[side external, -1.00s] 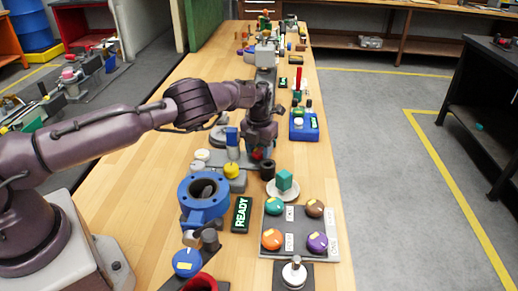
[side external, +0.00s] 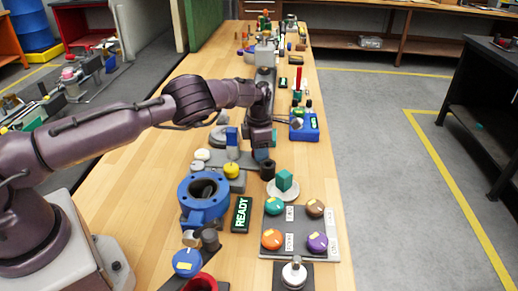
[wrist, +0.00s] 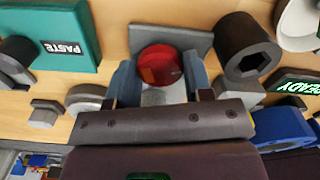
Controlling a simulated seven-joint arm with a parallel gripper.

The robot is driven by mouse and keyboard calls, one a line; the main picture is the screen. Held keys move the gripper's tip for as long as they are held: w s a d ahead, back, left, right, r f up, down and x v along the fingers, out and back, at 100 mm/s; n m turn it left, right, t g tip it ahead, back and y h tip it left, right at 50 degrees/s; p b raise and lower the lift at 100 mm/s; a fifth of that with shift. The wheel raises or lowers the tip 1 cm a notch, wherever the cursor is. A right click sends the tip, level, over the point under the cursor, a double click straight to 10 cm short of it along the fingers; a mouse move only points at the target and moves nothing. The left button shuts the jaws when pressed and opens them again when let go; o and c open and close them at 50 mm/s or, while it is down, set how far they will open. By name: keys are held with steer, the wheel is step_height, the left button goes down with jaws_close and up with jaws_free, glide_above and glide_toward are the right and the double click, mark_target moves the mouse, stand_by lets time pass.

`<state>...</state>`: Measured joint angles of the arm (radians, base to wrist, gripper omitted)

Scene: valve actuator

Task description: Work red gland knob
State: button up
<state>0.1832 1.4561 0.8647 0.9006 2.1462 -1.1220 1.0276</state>
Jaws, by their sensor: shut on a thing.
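The red gland knob (wrist: 158,62) shows in the wrist view as a round red cap with a lighter orange patch on its left half, in front of a grey plate (wrist: 198,42). My gripper (wrist: 160,80) has one blue-grey finger on each side of the knob and is shut on it. In the side external view, my gripper (side external: 262,152) points down at the bench beyond the yellow knob, and the red knob is hidden there.
A dark hex-bore collar (wrist: 246,50) stands close right of the knob in the wrist view; a teal PASTE box (wrist: 55,35) is at left. The blue flanged body (side external: 190,208), yellow knob (side external: 231,171), READY sign (side external: 241,214) and a grey panel with several coloured knobs (side external: 292,250) are nearer the side camera.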

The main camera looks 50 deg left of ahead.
steer(key=shift+m, duration=0.6)
steer(key=o, duration=0.6)
steer(key=shift+o, duration=0.2)
step_height(320, 180, up, 13)
stand_by(0.4)
